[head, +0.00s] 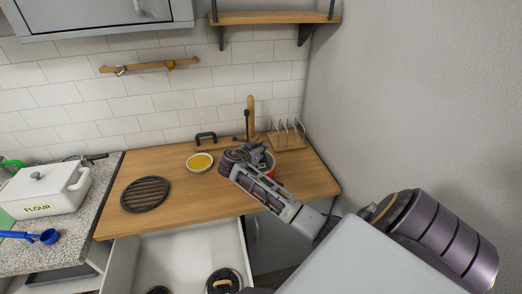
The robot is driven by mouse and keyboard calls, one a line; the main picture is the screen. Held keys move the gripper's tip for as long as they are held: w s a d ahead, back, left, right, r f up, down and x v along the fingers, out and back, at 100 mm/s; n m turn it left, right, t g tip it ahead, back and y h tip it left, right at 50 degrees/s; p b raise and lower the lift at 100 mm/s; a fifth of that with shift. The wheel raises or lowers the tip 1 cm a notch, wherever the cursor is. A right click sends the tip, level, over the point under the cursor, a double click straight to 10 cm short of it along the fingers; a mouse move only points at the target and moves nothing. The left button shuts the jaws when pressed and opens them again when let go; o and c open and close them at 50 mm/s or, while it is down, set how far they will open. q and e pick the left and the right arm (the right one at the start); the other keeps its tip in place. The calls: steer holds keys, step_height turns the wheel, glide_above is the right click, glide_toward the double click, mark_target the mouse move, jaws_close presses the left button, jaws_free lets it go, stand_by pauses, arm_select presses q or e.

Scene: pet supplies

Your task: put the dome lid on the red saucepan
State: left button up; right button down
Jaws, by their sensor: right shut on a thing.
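The red saucepan (269,173) stands on the wooden worktop toward the right. Only a strip of its red side shows; my right gripper and forearm hide the rest. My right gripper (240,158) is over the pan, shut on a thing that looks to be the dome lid. That thing is almost wholly hidden by the gripper, so I cannot tell whether it touches the pan's rim. My left gripper is not in view.
A yellow-filled bowl (200,162) and a black round trivet (146,194) lie left of the pan. A toast rack (287,135) stands behind right. An open drawer (180,255) below holds a dark round lid (223,281). A grey wall (420,100) closes the right.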

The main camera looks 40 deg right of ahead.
steer(key=shift+f, duration=0.1)
stand_by(0.4)
stand_by(0.3)
steer(key=c, duration=1.2)
jaws_free()
steer(key=shift+o, duration=0.2)
steer(key=shift+v, duration=6)
steer(key=shift+s+f, duration=0.1)
